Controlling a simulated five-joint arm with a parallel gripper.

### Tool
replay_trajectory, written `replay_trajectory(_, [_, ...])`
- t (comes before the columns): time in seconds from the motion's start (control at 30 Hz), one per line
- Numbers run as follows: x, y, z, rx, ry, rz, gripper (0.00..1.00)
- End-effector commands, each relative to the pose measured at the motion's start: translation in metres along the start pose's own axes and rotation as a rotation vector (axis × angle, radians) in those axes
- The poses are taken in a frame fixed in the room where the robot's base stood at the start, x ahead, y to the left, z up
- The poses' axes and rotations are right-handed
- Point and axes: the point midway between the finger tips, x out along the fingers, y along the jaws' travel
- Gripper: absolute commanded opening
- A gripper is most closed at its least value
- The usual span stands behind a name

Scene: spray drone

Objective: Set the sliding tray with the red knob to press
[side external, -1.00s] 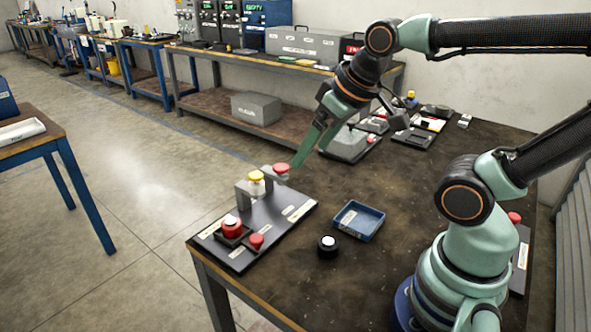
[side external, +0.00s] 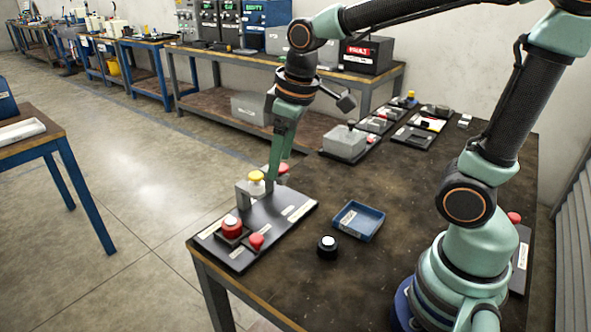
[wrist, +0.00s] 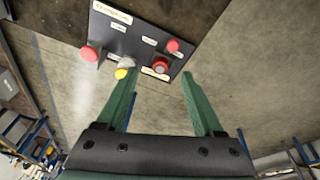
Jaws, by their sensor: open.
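A dark panel (side external: 228,252) with white labels lies at the table's near left corner; it also shows in the wrist view (wrist: 140,38). It bears a red knob (side external: 284,168) at its far end, a yellow knob (side external: 256,176), a large red button (side external: 232,224) and a small red knob (side external: 256,241). I cannot tell for sure which red knob is the sliding tray's. My gripper (side external: 275,178) points down at the panel's far end, partly covering the far red knob. In the wrist view my gripper (wrist: 161,76) is open and empty, with the far red knob (wrist: 90,54) left of the fingers.
A blue tray (side external: 358,221) and a black round piece with a white top (side external: 328,246) stand right of the panel. A grey block (side external: 345,143) and more panels stand at the table's back.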

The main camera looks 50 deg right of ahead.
Motion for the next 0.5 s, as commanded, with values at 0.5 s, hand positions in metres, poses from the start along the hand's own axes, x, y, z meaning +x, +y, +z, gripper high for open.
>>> replay_trajectory(0.5, [0.073, -0.025, -0.038, -0.324, -0.220, -0.097, 0.69])
